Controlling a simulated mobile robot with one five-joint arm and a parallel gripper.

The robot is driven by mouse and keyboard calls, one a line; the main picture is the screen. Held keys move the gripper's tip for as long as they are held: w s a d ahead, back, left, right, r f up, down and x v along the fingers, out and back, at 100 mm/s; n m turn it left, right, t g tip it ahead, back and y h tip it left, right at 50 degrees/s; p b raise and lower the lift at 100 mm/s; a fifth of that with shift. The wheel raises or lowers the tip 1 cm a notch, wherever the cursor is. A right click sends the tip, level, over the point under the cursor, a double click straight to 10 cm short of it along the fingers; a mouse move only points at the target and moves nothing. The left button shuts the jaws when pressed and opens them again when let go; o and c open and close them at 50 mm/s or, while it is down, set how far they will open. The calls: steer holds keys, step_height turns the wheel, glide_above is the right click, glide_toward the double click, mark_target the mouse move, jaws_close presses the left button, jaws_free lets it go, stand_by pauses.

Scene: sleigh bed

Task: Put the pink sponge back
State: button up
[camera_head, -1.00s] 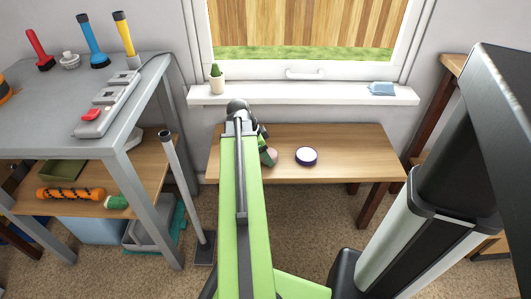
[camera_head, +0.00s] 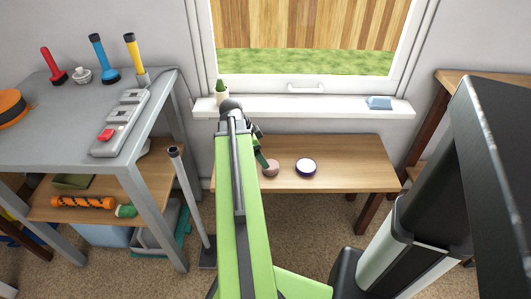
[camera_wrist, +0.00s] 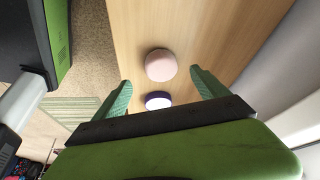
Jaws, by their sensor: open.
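The pink sponge (camera_head: 270,169) is a small round pink piece lying on the wooden bench under the window. In the wrist view the sponge (camera_wrist: 160,65) shows whole, just past the gap between my fingertips. My gripper (camera_wrist: 160,77) is open, with its two green fingers apart and nothing between them. In the head view my gripper (camera_head: 259,151) is above the bench beside the sponge, partly hidden by my green arm. I cannot tell the exact height of the fingers over the sponge.
A round dark-blue and white item (camera_head: 306,168) sits on the bench (camera_head: 355,178) to the right of the sponge. The windowsill (camera_head: 300,107) holds a small cactus pot (camera_head: 222,94) and a blue item (camera_head: 378,103). A grey workbench (camera_head: 60,122) stands at left. The right of the bench is clear.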

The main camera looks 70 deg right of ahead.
steer(key=p+v, duration=0.7)
steer(key=v, duration=0.2)
steer(key=shift+w+r, duration=0.1)
steer(key=shift+r, duration=0.05)
